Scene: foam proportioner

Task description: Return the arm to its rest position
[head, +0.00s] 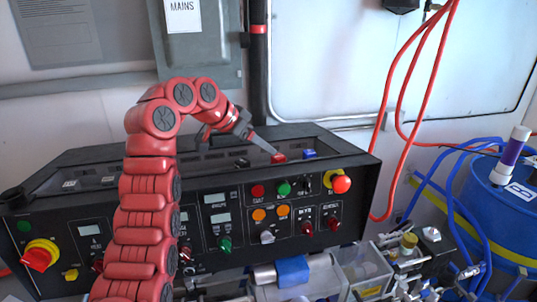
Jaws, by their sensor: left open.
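My red left arm (146,205) rises from the lower left in front of the black control console. It bends over at the top and reaches right and down. My left gripper (268,147) is open, its dark fingers pointing down at the recessed top of the console (352,190). The fingertips are close to a small red block-like control (279,158); I cannot tell whether they touch it. A blue control (309,153) sits just to its right. My right gripper is not in view.
The console front carries a red mushroom button (341,184) and a red-yellow rotary switch (38,255). A grey MAINS box (205,45) hangs behind the arm. Red hoses (392,120) and a blue drum (500,210) stand right. Clear pump housings and fittings lie below the console.

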